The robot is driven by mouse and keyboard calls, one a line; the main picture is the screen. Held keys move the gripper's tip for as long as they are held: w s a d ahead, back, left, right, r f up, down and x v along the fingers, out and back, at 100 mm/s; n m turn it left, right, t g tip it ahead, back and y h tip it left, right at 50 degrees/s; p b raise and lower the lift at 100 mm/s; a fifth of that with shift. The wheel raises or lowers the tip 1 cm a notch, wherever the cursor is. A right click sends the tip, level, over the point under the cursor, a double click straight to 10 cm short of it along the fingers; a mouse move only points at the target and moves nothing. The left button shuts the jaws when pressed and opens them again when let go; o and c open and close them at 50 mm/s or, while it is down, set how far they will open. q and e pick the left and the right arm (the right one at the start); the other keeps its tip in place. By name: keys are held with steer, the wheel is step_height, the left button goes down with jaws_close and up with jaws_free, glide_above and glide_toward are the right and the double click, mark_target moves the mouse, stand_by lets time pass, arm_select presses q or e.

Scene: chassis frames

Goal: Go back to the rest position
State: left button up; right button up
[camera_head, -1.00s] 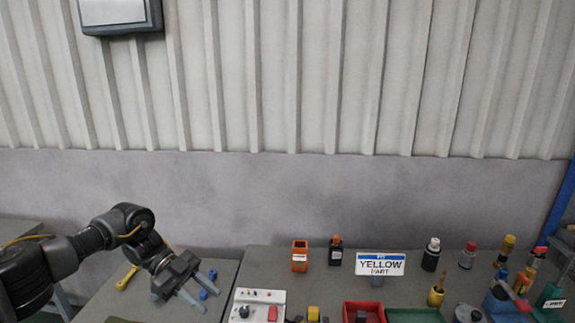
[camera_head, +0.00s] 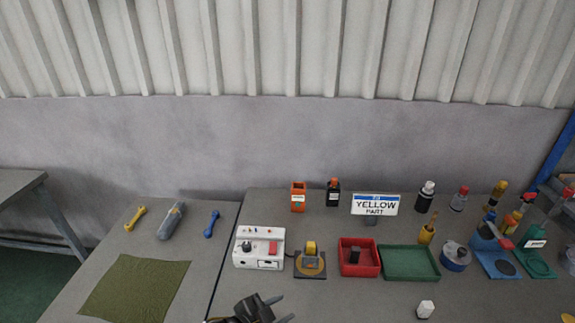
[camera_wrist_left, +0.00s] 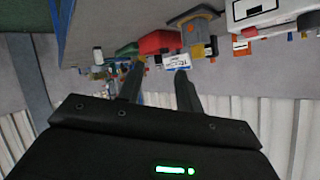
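My left gripper (camera_head: 282,309) shows at the bottom edge of the head view, over the front of the workbench. Its two fingers are apart, with nothing between them. In the left wrist view the same open fingers (camera_wrist_left: 160,68) show against the bench, which looks upside down there. Most of my left arm is below the head view. My right gripper is in neither view.
Near my left gripper are a white control box (camera_head: 259,248), a yellow part on a fixture (camera_head: 310,260), a red bin (camera_head: 359,270) and a green tray (camera_head: 411,275). A sign reading YELLOW PART (camera_head: 376,205) stands behind. A green mat (camera_head: 135,290) lies left.

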arm_select(q)
steer(key=s+a+f+n+g+y, duration=0.2)
steer(key=s+a+f+n+y, duration=0.3)
steer(key=s+a, duration=0.55)
steer(key=s+a+n+g+y, duration=0.35)
steer(key=s+a+n, duration=0.35)
steer(key=s+a, duration=0.35)
step_height(320, 180, down, 37)
steer(key=a+b, duration=0.2)
steer(key=b, duration=1)
steer(key=s+a+f+b, duration=0.1)
steer(key=s+f+b, duration=0.2)
steer(key=s+f, duration=0.2)
steer(key=s+a+f+g+b, duration=0.1)
steer(key=s+f+b, duration=0.2)
steer(key=f, duration=0.9)
steer(key=s+a+f+g+b, duration=0.1)
steer(key=s+a+f+b, duration=0.1)
steer(key=s+f, duration=0.7)
steer(key=shift+f+m+y+b, duration=0.25)
steer(key=shift+m+y+b, duration=0.15)
steer(key=shift+b, duration=0.3)
